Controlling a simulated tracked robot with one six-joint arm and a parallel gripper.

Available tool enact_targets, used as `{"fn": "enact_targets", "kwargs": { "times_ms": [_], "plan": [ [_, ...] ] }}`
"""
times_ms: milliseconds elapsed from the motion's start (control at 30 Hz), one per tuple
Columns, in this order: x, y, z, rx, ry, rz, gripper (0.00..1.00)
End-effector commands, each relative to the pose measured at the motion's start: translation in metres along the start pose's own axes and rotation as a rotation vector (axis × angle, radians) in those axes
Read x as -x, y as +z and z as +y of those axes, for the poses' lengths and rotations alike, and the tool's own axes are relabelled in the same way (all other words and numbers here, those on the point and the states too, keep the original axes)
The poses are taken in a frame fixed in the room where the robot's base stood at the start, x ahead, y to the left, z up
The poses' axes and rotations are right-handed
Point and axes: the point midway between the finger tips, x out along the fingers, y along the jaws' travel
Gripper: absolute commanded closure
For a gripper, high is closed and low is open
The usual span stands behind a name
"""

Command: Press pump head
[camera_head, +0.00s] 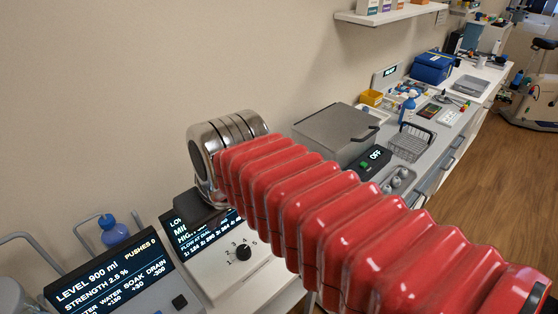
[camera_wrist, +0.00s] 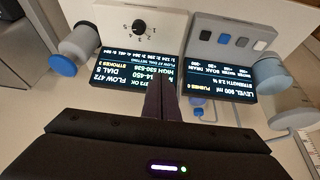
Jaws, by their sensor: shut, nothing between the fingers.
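My gripper (camera_wrist: 160,84) is shut and empty, its dark fingers together over the gap between two display units. In the head view it is the dark shape (camera_head: 203,209) below the metal wrist, beside the dial unit's screen. A rounded blue piece (camera_head: 113,232) stands behind the level panel at the left. A blue disc (camera_wrist: 86,63) on a grey cylinder lies beside the dial unit in the wrist view. I cannot tell which blue part is the pump head. The level panel (camera_head: 112,278) reads 900 ml, PUSHES 0.
A black dial knob (camera_head: 243,252) sits on the dial unit. A grey box (camera_head: 335,135), an OFF display (camera_head: 376,154) and a wire basket (camera_head: 409,145) stand farther along the bench. My red arm hides much between.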

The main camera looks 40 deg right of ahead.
Motion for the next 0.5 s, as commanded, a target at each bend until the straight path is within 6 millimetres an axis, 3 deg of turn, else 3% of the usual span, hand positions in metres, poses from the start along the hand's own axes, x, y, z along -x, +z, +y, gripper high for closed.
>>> {"fn": "enact_targets", "kwargs": {
  "times_ms": [200, 500],
  "plan": [
    [0.004, -0.044, 0.053, -0.001, 0.019, -0.051, 1.00],
    [0.004, -0.087, 0.142, 0.008, 0.019, -0.106, 1.00]
  ]
}}
